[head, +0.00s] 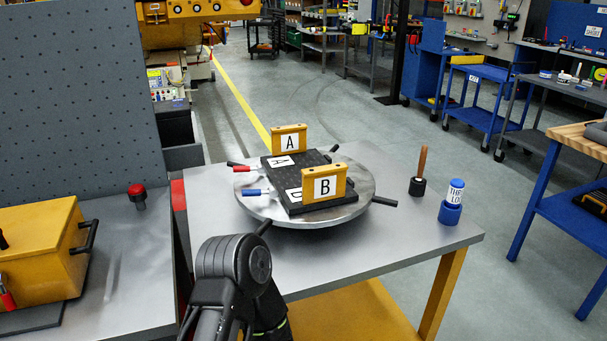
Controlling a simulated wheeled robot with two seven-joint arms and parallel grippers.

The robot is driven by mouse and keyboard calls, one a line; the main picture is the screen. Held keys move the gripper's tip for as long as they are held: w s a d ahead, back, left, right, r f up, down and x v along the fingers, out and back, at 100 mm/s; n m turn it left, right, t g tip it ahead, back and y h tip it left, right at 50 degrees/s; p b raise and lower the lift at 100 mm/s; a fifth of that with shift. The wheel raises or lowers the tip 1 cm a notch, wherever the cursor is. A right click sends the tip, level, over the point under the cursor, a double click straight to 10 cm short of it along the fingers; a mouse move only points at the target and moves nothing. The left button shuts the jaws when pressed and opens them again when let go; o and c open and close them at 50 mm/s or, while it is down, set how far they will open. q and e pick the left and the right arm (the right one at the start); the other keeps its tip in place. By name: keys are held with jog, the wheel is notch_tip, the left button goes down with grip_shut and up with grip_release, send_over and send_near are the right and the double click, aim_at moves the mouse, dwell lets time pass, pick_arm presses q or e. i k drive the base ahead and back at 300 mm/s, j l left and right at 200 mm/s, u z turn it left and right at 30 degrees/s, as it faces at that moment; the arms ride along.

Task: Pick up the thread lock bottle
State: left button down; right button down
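The thread lock bottle (456,190) stands upright at the right end of the metal table, with a blue top and a white label whose lettering is partly cut off by the curve. Its lower end sits in a round blue holder (450,214), which hides its base. One of my dark arms (235,262) rises at the bottom centre, left of and well away from the bottle. No gripper fingers show in the head view.
A wooden-handled tool (421,165) stands in a black holder just left of the bottle. A round turntable (258,205) carries a dark plate with yellow blocks A (289,130) and B (325,200). Handles stick out from its rim. The table's front right is clear.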

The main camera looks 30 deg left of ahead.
aim_at(457, 187)
jog(key=u, duration=0.65)
jog(key=i+l+u, duration=0.1)
jog(key=l+u, duration=1.2)
jog(key=k+l+u, duration=0.1)
jog(key=l, duration=0.9)
jog(key=k+l+u, duration=0.15)
jog(key=l, duration=0.3)
